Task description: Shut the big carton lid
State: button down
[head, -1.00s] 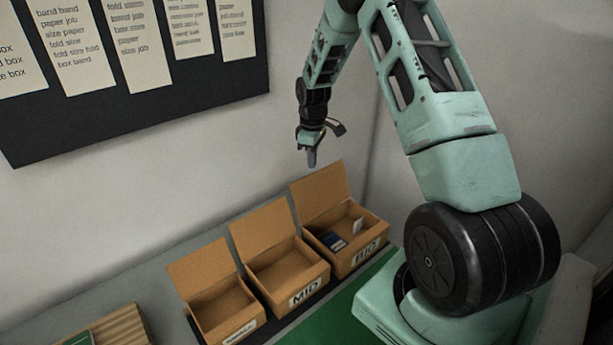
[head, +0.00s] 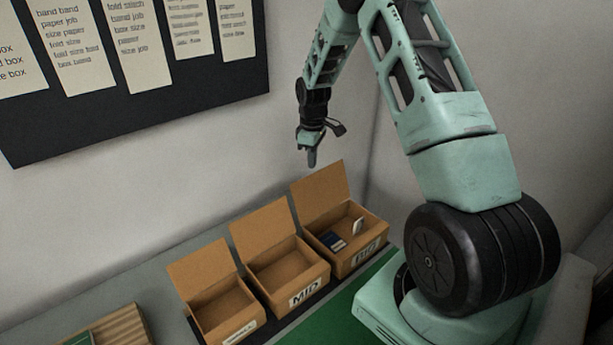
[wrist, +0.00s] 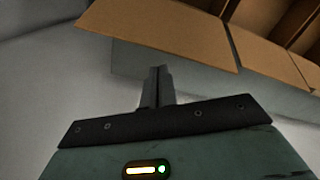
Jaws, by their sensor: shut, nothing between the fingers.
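The big carton (head: 345,262) is the rightmost of three brown cartons, with a partly legible label on its front. Its lid (head: 319,194) stands open, tilted up at the back. A dark blue item (head: 333,241) and a pale item (head: 358,227) lie inside. My gripper (head: 311,158) is shut and empty, above and behind the upper edge of the raised lid, apart from it in the head view. In the wrist view the fingers (wrist: 157,88) are together, with a brown lid panel (wrist: 160,32) beyond them.
The middle carton (head: 290,275), marked MID, and the small carton (head: 222,308) at left also have raised lids. A wooden tray (head: 120,328) lies at lower left. A green mat (head: 325,318) lies in front. A wall with a dark board (head: 130,95) stands behind.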

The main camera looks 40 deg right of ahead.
aim_at(322, 191)
jog(key=shift+f, duration=0.1)
dwell(0.3)
notch_tip(322, 191, down, 3)
jog(key=shift+f+b, duration=0.15)
jog(key=shift+b, duration=0.9)
jog(key=shift+s, duration=0.1)
